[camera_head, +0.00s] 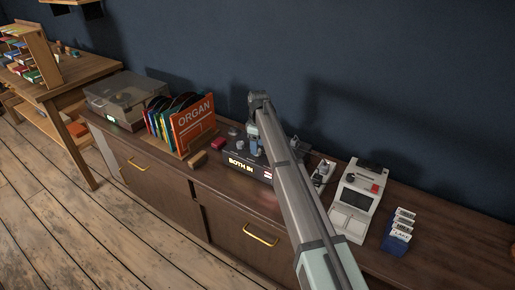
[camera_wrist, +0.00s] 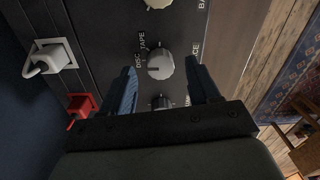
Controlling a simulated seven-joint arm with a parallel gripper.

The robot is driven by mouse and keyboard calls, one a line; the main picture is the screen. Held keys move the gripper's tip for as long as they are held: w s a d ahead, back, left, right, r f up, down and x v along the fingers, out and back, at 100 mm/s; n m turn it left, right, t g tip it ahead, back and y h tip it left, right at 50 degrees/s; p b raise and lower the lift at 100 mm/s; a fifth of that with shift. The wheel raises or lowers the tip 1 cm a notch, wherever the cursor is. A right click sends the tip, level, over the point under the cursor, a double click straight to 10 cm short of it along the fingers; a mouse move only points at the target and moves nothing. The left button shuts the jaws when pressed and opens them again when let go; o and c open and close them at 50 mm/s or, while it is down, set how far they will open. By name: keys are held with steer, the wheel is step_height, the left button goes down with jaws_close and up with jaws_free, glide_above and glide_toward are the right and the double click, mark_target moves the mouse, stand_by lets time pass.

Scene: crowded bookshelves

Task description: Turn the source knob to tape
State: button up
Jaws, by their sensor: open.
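The source knob (camera_wrist: 160,66) is pale and round on a dark amplifier panel (camera_wrist: 105,30) in the wrist view. "DISC" and "TAPE" are printed to its left; "CE", the end of a word, shows to its right. A short mark on the knob points left, nearer DISC than TAPE. My gripper (camera_wrist: 161,72) is open, with one blue finger on each side of the knob; gaps show, so it is not clamped.
A pale knob (camera_wrist: 158,3) and a dark knob (camera_wrist: 162,102) flank the source knob. Records (camera_head: 193,122) stand left of the amplifier; a white device (camera_head: 358,199) stands to the right.

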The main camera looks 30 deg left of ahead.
steer(key=shift+f, duration=1)
steer(key=shift+c, duration=0.2)
steer(key=c, duration=1)
steer(key=m, duration=0.4)
steer(key=shift+s+m, duration=0.1)
steer(key=shift+m, duration=2.3)
